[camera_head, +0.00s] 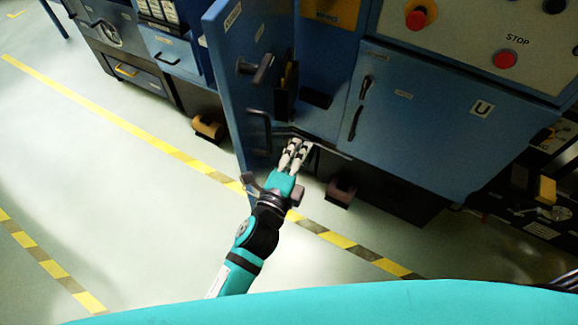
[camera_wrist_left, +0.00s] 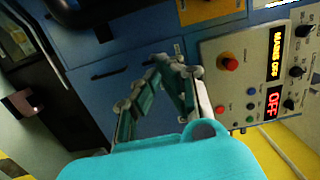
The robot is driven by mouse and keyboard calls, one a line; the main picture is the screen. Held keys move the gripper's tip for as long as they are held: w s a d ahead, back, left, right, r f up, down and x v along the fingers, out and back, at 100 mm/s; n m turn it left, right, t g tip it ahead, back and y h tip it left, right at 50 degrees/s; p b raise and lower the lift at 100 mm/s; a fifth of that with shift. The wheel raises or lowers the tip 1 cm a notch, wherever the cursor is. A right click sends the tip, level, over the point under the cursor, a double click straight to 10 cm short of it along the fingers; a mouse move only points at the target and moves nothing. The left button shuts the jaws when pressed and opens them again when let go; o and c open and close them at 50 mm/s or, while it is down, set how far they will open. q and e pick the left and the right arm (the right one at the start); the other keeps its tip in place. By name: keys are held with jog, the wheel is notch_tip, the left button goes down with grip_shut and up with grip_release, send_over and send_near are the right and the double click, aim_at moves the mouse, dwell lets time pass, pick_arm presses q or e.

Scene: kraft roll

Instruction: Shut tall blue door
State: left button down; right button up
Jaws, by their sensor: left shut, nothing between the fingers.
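The tall blue door (camera_head: 228,85) stands open in the head view, swung out from the blue cabinet toward me. It has a dark lever handle and a dark pull handle (camera_head: 258,131) on the face turned to the right. My left gripper (camera_head: 295,145) is shut and empty, in front of the opening, to the right of the door's lower part. I cannot tell whether it touches the door. The left wrist view shows its fingers (camera_wrist_left: 170,72) close together before blue cabinet fronts; the open door is not clear there. My right gripper is not in view.
To the right is a closed blue cabinet front (camera_head: 430,125) below a panel with red buttons (camera_head: 505,59). A brown block-like foot (camera_head: 340,192) stands under the cabinet. Yellow and black floor tape (camera_head: 130,118) crosses the pale floor.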

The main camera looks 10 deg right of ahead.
pick_arm(q)
jog(key=shift+w+a+p, duration=0.15)
jog(key=shift+a+p, duration=0.1)
jog(key=shift+a, duration=0.75)
jog(key=shift+w+a+p, duration=0.1)
jog(key=shift+a+p, duration=0.1)
jog(key=shift+a, duration=0.8)
